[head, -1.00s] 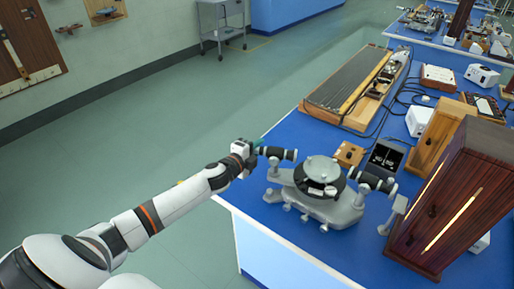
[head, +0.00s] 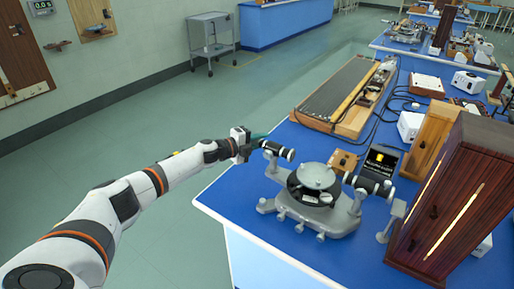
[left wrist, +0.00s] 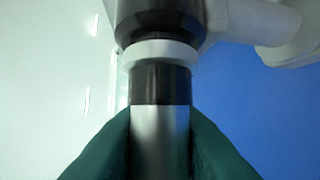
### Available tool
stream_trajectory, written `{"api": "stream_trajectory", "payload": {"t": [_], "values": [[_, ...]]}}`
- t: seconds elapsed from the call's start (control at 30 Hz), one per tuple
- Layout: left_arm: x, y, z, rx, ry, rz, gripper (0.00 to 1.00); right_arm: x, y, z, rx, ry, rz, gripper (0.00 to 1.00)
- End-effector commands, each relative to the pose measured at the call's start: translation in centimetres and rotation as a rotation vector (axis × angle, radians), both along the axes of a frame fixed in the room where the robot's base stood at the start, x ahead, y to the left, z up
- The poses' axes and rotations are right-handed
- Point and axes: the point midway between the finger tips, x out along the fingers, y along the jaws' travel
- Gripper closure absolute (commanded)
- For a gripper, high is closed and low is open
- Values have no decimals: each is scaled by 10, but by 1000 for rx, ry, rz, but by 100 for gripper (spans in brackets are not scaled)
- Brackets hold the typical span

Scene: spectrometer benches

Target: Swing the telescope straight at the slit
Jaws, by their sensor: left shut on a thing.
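The spectrometer (head: 340,216) stands near the front left corner of the blue bench, with a round dark table and silver top at its middle. Its telescope (head: 281,152), a short black and silver tube, points out on the left side. The collimator (head: 369,186) is on the right side, facing the wooden cabinet. My left gripper (head: 257,139) is shut on the outer end of the telescope. In the left wrist view its green fingers (left wrist: 160,150) sit on both sides of the silver tube (left wrist: 160,128). The slit itself is too small to make out. My right gripper is out of view.
A dark wooden cabinet (head: 446,205) with bright vertical slots stands close right of the collimator. A small black display (head: 381,161) and a wooden block (head: 343,160) sit behind the spectrometer. A long grooved board (head: 338,95) lies farther back. Open floor lies left of the bench.

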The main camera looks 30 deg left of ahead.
Motion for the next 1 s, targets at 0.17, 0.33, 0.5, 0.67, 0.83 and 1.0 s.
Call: {"api": "stream_trajectory", "payload": {"t": [0.17, 0.33, 0.5, 0.67, 0.83, 1.0], "values": [[0, -2, -2, 1, 5, -8, 100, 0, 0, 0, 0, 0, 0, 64], [-1, -2, -2, 1, 5, -7, 71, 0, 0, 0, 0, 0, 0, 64], [0, -1, -1, 1, 3, -5, 56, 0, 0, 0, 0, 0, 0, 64], [0, -1, -1, 1, 1, -3, 56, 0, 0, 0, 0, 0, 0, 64], [-7, 4, -1, 2, 2, -2, 56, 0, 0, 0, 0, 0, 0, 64], [-29, 15, 3, 3, 4, -3, 56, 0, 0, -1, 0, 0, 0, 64]]}}
